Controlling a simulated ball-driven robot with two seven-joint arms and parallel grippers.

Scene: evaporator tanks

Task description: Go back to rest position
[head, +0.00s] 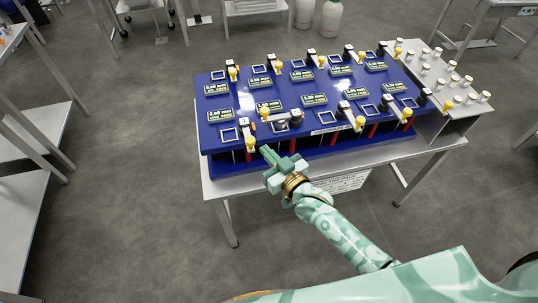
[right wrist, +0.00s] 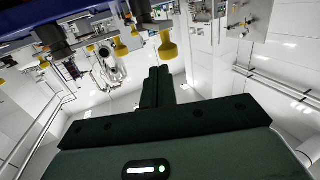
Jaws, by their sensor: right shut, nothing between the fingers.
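My right gripper (head: 272,157) is at the front left edge of the blue panel (head: 340,118), close to a yellow-knobbed valve (head: 250,143). Its fingers are together with nothing between them; they also show shut in the right wrist view (right wrist: 158,88). Whether the fingertips touch the panel cannot be told. My right arm (head: 340,232) reaches up from the lower right. My left gripper is not in either view.
The blue panel carries several small displays and yellow-knobbed valves and stands on a grey metal table (head: 222,188). Another table (head: 30,140) is at the left. The floor (head: 130,220) between is clear.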

